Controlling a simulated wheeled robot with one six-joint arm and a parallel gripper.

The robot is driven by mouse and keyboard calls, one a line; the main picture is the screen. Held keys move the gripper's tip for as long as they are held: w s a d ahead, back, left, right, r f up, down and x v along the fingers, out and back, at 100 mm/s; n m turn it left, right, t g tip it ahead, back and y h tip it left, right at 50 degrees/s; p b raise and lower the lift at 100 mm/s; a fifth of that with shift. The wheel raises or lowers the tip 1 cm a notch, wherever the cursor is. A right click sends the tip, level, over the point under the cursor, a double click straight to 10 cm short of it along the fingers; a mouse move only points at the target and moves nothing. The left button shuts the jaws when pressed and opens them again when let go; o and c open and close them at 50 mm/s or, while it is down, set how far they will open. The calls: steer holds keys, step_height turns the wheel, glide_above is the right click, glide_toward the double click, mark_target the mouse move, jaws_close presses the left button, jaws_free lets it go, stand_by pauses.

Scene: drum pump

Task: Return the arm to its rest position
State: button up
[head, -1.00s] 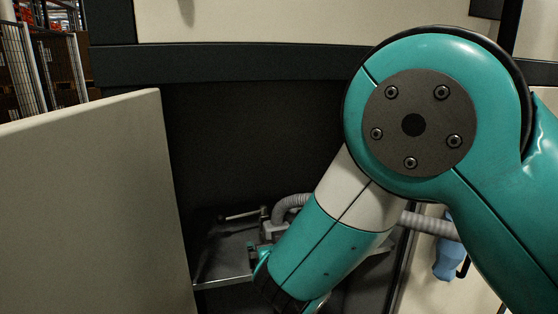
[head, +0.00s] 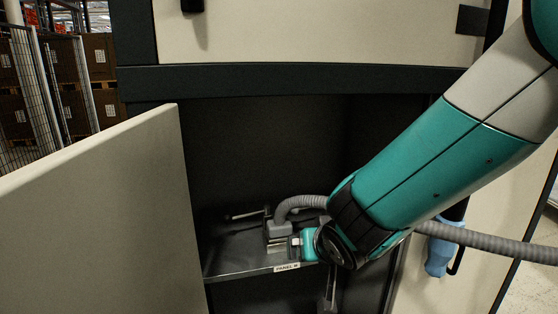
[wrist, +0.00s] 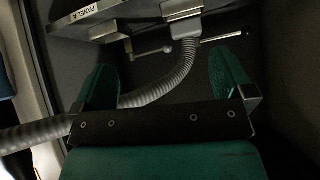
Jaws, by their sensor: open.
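My teal and grey arm (head: 440,160) reaches from the upper right into the open dark cabinet. In the head view my gripper (head: 298,245) is at the shelf (head: 235,258), beside a grey hose connector (head: 279,231); I cannot tell whether they touch. In the wrist view my gripper (wrist: 165,82) has its two green fingers wide apart, with nothing clamped. The ribbed grey hose (wrist: 165,88) crosses the space seen between the fingers and leaves at the left. The connector (wrist: 185,27) is beyond the fingertips.
A cream cabinet door (head: 95,200) stands open at the left. A label (head: 287,267) is on the shelf's front edge. A lever handle (head: 245,214) lies behind the connector. The hose (head: 480,243) runs out to the right past a blue object (head: 440,250) by the right panel.

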steer(key=s+d+r+n+g+y+p, duration=0.1)
steer(key=s+d+r+n+g+p, duration=0.1)
steer(key=s+r, duration=0.3)
steer(key=s+d+r+n+g+p, duration=0.2)
steer(key=s+d+r+g, duration=0.1)
steer(key=s, duration=0.8)
steer(key=s+d+r+n+g+y+p, duration=0.1)
steer(key=s+d+r+g+p, duration=0.1)
steer(key=s+r+g, duration=0.2)
steer(key=s+r, duration=0.3)
steer(key=s, duration=0.1)
steer(key=shift+s+d+r+n+y, duration=0.2)
steer(key=shift+s+r+n+y, duration=0.1)
steer(key=shift+s+n, duration=0.1)
